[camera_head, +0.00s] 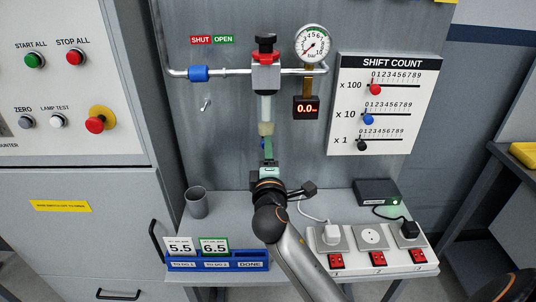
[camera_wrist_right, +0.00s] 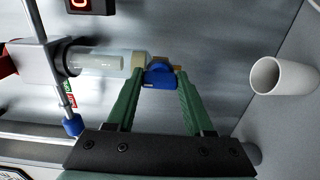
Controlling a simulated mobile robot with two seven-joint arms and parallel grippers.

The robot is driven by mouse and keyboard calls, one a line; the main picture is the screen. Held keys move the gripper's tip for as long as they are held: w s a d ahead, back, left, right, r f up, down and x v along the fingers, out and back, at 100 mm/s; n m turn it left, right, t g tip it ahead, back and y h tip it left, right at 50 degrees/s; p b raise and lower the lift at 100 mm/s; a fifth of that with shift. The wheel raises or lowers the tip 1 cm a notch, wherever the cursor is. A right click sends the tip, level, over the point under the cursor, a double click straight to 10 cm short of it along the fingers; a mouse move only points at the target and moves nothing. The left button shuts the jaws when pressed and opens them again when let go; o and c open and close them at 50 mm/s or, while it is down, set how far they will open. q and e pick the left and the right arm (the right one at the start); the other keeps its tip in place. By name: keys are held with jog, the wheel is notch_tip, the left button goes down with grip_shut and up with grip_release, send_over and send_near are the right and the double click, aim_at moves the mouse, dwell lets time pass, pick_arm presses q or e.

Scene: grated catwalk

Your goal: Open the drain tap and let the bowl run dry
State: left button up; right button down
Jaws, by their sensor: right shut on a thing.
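The clear bowl (camera_head: 265,107) hangs under a grey filter body with a red-and-black knob (camera_head: 265,48). In the right wrist view the bowl (camera_wrist_right: 113,60) lies sideways, with a pale cylinder inside; I cannot tell how much liquid it holds. The blue drain tap (camera_wrist_right: 160,75) is at the bowl's bottom end, below a cream collar. My right gripper (camera_head: 267,147) has its green fingers shut on the blue tap, as the wrist view shows at the fingertips (camera_wrist_right: 160,80). The fingers partly hide the tap in the head view. My left gripper is out of view.
A gauge (camera_head: 313,43) and a display reading 0.0 (camera_head: 306,108) are right of the bowl. A blue pipe fitting (camera_head: 198,74) is left. A grey cup (camera_head: 196,203), card rack (camera_head: 218,262) and socket strip (camera_head: 374,250) stand on the shelf below.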

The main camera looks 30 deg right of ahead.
dwell(0.4)
jog(key=shift+c, duration=1.4)
grip_release()
